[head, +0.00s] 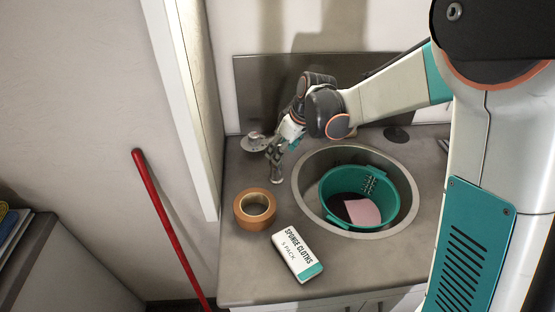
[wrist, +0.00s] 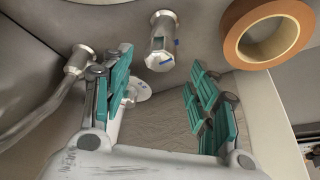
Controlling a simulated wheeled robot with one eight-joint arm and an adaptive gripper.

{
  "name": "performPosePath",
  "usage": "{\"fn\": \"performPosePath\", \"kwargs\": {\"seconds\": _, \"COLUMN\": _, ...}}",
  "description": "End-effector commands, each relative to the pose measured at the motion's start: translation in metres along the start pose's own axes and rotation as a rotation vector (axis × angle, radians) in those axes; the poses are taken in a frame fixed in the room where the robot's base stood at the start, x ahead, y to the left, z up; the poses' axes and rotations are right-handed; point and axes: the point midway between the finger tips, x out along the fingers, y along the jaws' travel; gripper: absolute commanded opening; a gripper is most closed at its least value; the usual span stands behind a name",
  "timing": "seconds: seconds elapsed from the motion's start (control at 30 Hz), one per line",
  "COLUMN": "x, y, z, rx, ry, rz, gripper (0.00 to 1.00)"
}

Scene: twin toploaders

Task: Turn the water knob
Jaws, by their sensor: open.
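The water knob looks to be the faceted metal piece with small blue marks (wrist: 161,42) in the wrist view. It lies just beyond my fingertips, roughly between them in the picture; I see no clear contact. My gripper (wrist: 158,65) is open, its teal-padded fingers apart and nothing held. In the head view my gripper (head: 281,149) is over the metal fittings at the back left of the sink, and it partly hides them. A metal pipe with a round end (wrist: 77,62) runs beside the left finger. A pale round plate (wrist: 138,90) shows between the fingers.
A roll of orange-brown tape (head: 255,209) lies on the counter (head: 236,275), with a sponge cloths box (head: 297,256) in front. The sink (head: 304,193) holds a teal tub (head: 334,185) with a pink cloth (head: 362,212). A wall edge stands close on the left.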

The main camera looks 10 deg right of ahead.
Motion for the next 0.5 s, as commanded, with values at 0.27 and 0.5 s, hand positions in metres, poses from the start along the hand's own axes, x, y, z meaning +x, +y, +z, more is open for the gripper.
{"fn": "performPosePath", "kwargs": {"seconds": 0.27, "x": 0.04, "y": 0.0, "z": 0.0, "rx": 0.0, "ry": 0.0, "rz": 0.0, "gripper": 0.54}}
{"fn": "performPosePath", "kwargs": {"seconds": 0.5, "x": 0.048, "y": 0.0, "z": 0.0, "rx": 0.001, "ry": 0.0, "rz": 0.0, "gripper": 0.54}}
